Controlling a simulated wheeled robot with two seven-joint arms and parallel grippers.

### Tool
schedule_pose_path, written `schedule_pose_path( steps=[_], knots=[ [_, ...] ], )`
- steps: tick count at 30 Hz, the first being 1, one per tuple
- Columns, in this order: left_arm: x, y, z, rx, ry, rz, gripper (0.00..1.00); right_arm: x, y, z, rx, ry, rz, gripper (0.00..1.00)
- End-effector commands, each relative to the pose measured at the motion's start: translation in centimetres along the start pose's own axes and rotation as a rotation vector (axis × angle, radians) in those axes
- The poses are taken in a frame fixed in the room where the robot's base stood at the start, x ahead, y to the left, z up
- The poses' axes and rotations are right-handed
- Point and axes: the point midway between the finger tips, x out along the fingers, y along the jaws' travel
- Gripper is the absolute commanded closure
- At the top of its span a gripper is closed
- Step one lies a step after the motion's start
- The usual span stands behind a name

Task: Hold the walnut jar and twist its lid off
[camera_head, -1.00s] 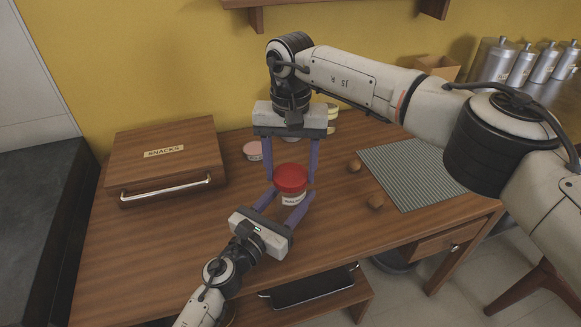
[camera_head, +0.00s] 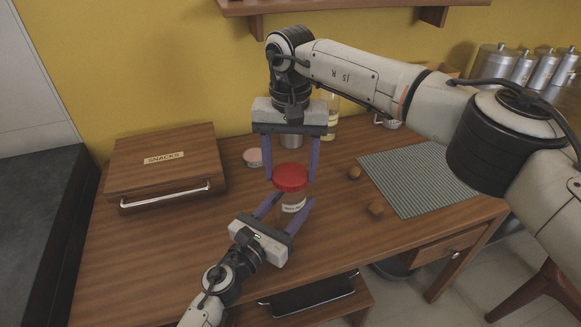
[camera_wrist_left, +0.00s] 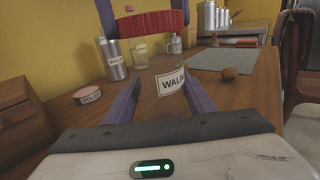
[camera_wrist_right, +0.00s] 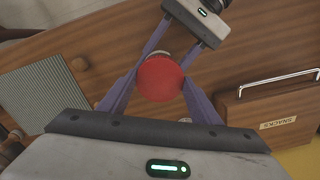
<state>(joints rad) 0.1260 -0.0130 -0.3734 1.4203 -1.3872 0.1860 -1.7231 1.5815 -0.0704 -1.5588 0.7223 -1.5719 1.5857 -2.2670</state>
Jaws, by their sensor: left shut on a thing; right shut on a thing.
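The walnut jar (camera_head: 292,207) is a clear jar with a white label, which shows in the left wrist view (camera_wrist_left: 171,81). My left gripper (camera_head: 284,207) is shut around its body from the front. The red lid (camera_head: 290,178) is above the jar, between the fingers of my right gripper (camera_head: 291,180), which points down and is shut on it. In the left wrist view the lid (camera_wrist_left: 151,22) appears apart from the jar, with a gap below it. In the right wrist view the lid (camera_wrist_right: 160,79) hides most of the jar.
A wooden SNACKS box (camera_head: 165,165) stands at the left. A pink tin (camera_head: 253,158), a steel canister (camera_wrist_left: 115,60) and a glass jar (camera_head: 332,118) are behind. Two walnuts (camera_head: 354,173) (camera_head: 376,209) lie right, beside a striped mat (camera_head: 415,175). Bare tabletop is at front left.

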Motion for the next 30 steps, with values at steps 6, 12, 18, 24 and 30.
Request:
schedule_pose_path(
  steps=[6,12,18,24,30],
  knots=[
    [0.0,0.0,-0.1,0.0,0.001,0.0,1.0,-1.2,0.0,-0.1,0.0,0.002,-0.002,0.69],
    [0.0,0.0,-0.1,0.0,0.001,0.0,1.0,-3.7,-0.1,0.0,0.0,0.002,-0.001,0.69],
    [0.0,0.0,-0.1,0.0,0.001,0.0,1.0,-4.0,0.0,0.0,0.0,0.0,0.0,0.69],
    [0.0,0.0,0.0,0.0,0.001,0.0,0.28,-4.0,0.0,0.0,0.0,0.0,0.0,0.69],
    [0.0,0.0,0.0,0.0,0.0,0.0,0.28,-4.0,0.0,0.0,0.0,0.0,0.0,0.69]
  ],
)
